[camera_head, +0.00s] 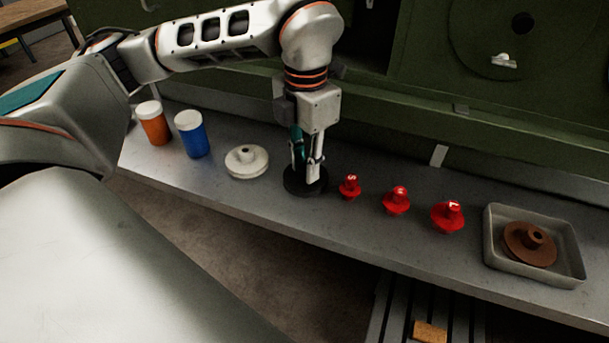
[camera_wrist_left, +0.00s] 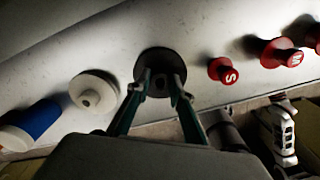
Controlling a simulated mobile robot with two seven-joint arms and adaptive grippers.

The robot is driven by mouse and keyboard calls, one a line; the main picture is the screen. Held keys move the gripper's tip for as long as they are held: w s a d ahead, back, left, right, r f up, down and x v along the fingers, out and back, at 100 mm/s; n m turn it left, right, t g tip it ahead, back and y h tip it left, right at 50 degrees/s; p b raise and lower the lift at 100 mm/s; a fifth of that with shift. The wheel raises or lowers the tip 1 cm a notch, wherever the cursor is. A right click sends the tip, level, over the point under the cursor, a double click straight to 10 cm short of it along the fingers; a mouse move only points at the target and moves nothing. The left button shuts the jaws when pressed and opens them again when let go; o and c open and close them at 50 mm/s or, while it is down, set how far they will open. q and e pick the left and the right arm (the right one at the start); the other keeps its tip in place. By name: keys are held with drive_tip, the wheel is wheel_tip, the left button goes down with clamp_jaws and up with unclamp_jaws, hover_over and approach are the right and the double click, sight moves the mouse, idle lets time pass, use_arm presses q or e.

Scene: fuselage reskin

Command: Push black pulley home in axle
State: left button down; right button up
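The black pulley (camera_head: 292,187) lies flat on the grey shelf, its hub upward. It also shows in the left wrist view (camera_wrist_left: 157,57). My left gripper (camera_head: 308,180) points down over it. In the left wrist view my two left fingertips (camera_wrist_left: 161,80) stand on either side of the hub, and I cannot tell whether they press on it. My right gripper is not in view. I cannot make out the axle for certain; a small pale metal fitting (camera_head: 503,60) shows on the green machine's round plate.
A white pulley (camera_head: 247,162), a blue cup (camera_head: 192,136) and an orange cup (camera_head: 153,124) stand to the left. Red lettered knobs (camera_head: 349,187) stand to the right. A grey tray (camera_head: 494,240) holds a brown pulley (camera_head: 528,245). A green machine wall (camera_head: 430,110) rises behind the shelf.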

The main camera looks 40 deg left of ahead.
use_arm(q)
drive_tip(key=shift+r, duration=0.25)
drive_tip(key=shift+r+p, duration=0.95)
drive_tip(key=shift+r+p, duration=0.75)
drive_tip(key=shift+r, duration=0.15)
wheel_tip(320, 180, up, 3)
drive_tip(key=shift+f+p, duration=0.1)
drive_tip(key=shift+p, duration=1.1)
